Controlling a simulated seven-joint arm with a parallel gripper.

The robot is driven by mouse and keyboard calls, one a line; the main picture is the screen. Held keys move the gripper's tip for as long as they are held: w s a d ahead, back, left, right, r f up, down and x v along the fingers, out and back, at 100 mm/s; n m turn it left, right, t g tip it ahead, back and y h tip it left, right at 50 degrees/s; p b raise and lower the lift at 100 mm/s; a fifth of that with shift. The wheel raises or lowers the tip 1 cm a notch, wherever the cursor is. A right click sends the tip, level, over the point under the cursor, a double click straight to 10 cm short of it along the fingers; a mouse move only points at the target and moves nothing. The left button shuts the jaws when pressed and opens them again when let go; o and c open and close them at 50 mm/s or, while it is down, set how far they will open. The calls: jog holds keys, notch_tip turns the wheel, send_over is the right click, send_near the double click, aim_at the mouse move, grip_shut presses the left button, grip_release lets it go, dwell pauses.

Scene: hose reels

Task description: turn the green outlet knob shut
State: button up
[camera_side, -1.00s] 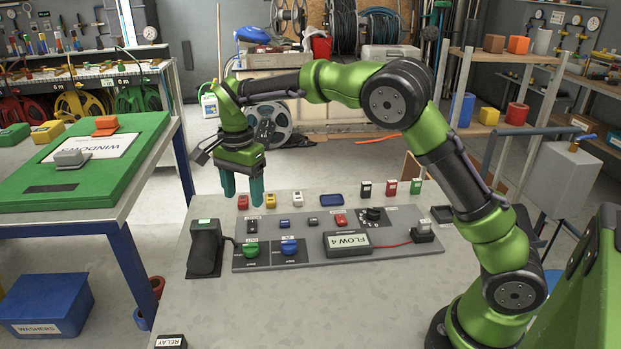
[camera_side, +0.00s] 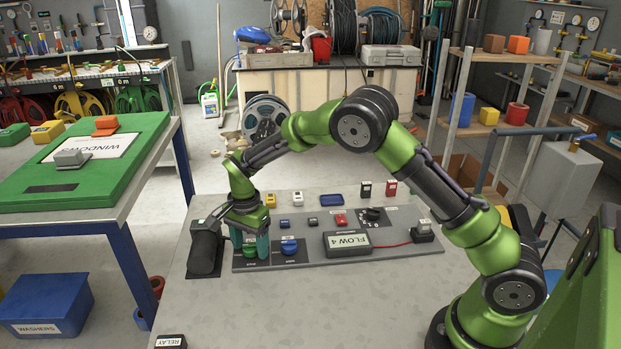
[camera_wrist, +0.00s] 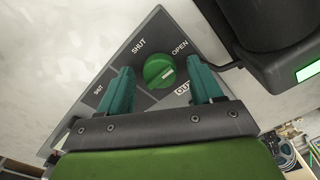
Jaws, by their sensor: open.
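The green outlet knob (camera_wrist: 157,70) sits on a dark plate printed SHUT, OPEN and OUT in the wrist view. A pale mark on its face lies right of its centre, toward the OPEN side. My gripper (camera_wrist: 161,66) is open, one teal finger on each side of the knob. Gaps show between the fingers and the knob in that view. In the side view, my gripper (camera_side: 250,248) is low over the panel's left end, with the green knob (camera_side: 250,254) partly hidden between its fingers. Whether a finger touches the plate I cannot tell.
A blue knob (camera_side: 289,246) stands just right of the gripper. A dark boxy device (camera_side: 205,250) stands close on the left. Small switches and a FLOW 4 box (camera_side: 347,242) occupy the rest of the panel.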

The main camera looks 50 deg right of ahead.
jog(key=shift+c, duration=0.4)
jog(key=c, duration=1)
jog(key=shift+n, duration=0.3)
jog(key=n, duration=0.3)
jog(key=shift+n, duration=0.3)
jog(key=n, duration=0.4)
jog(key=shift+n, duration=0.3)
jog(key=n, duration=0.9)
jog(key=shift+r, duration=0.1)
